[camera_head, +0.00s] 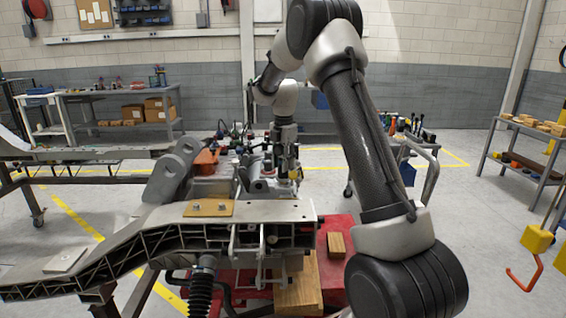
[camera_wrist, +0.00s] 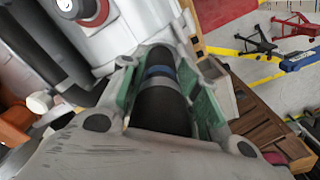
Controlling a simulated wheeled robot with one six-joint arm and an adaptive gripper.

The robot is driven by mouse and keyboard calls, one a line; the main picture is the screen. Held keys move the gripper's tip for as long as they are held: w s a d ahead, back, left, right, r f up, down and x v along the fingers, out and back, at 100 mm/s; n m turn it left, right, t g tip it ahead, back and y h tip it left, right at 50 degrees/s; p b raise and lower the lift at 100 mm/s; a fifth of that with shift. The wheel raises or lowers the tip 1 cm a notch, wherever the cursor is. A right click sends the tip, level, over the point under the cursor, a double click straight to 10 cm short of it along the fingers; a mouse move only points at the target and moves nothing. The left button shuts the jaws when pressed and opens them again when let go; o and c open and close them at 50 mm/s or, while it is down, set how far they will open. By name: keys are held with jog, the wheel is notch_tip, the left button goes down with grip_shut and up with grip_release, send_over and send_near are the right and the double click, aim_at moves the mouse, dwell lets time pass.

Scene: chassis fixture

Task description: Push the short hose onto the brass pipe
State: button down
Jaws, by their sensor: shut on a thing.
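My gripper (camera_head: 284,165) is small in the head view, low over the middle of the chassis fixture (camera_head: 258,210). In the wrist view its green-padded fingers (camera_wrist: 160,82) are shut around the short hose (camera_wrist: 160,108). The hose is a black cylinder with a blue band near its far end. It points away from the wrist, towards a pale grey housing (camera_wrist: 125,38). I cannot make out the brass pipe in either view. Whether the hose's far end touches anything is hidden.
Pale castings and dark hoses crowd close around the gripper. A wooden block (camera_head: 336,244) lies on a red surface (camera_head: 338,275) below the fixture. A cart stands to the right, and a shelf (camera_head: 526,160) is farther right. Open floor (camera_head: 455,205) lies between them.

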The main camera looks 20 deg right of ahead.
jog(key=shift+f, duration=0.45)
jog(key=c, duration=1)
grip_release()
jog(key=shift+r, duration=3)
